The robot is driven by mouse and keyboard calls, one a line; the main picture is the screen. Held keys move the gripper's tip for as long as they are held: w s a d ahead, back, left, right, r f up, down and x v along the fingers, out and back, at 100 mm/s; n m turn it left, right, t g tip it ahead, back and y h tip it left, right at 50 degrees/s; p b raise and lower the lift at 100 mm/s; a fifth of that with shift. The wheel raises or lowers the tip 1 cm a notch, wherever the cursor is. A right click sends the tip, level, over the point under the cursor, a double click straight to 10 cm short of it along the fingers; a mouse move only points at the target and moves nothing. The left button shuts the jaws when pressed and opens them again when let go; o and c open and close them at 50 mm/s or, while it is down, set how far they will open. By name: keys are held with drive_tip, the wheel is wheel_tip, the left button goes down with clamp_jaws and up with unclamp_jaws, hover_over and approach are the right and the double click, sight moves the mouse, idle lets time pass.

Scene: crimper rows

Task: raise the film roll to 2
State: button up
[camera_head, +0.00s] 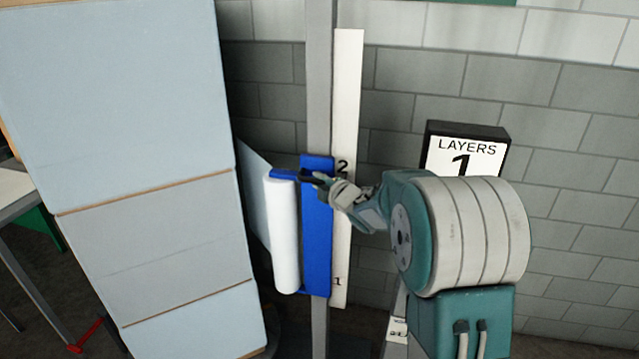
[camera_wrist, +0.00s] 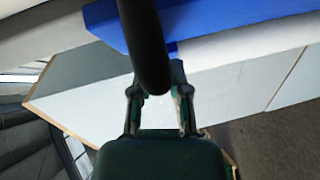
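The white film roll (camera_head: 282,235) stands upright on the left side of the blue carriage (camera_head: 317,235), with a sheet of film running left from it. The carriage sits on a grey mast beside a white scale (camera_head: 348,110) marked 1 and 2. Its top edge is about level with the 2, its bottom near the 1. My gripper (camera_head: 316,179) is at the black handle near the carriage's top. In the wrist view, the handle (camera_wrist: 147,45) lies between my gripper's fingers (camera_wrist: 160,92), which lean in and appear closed on it. The bar partly hides the fingertips.
A tall wrapped stack of pale blue boxes (camera_head: 130,130) stands left of the roll. A black-framed sign reading LAYERS 1 (camera_head: 464,152) is at the right. A grey block wall (camera_head: 560,95) is behind the mast. A table is at the far left.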

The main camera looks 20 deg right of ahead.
drive_tip(key=o, duration=0.3)
drive_tip(key=shift+w+a, duration=0.1)
drive_tip(key=v, duration=1.2)
drive_tip(key=shift+f, duration=0.15)
drive_tip(key=s+r+m+g+h, duration=0.35)
drive_tip(key=s+m+h, duration=0.35)
drive_tip(key=s+m, duration=0.35)
drive_tip(key=s+a+f+m+g+y, duration=0.1)
drive_tip(key=s+a+m+g, duration=0.1)
drive_tip(key=s, duration=0.4)
drive_tip(key=s+a+f+m+g, duration=0.2)
drive_tip(key=s+a+m, duration=0.1)
drive_tip(key=s, duration=0.4)
drive_tip(key=s+a+f+m+g+y, duration=0.1)
drive_tip(key=s+a+m+g, duration=0.1)
drive_tip(key=s+m, duration=0.2)
drive_tip(key=shift+s+a+f+g+y, duration=0.1)
drive_tip(key=shift+s+a+g+y, duration=0.05)
drive_tip(key=shift+s, duration=0.55)
drive_tip(key=shift+s+a+f+g+y, duration=0.1)
drive_tip(key=shift+s+a+f+y, duration=0.05)
drive_tip(key=shift+s, duration=0.6)
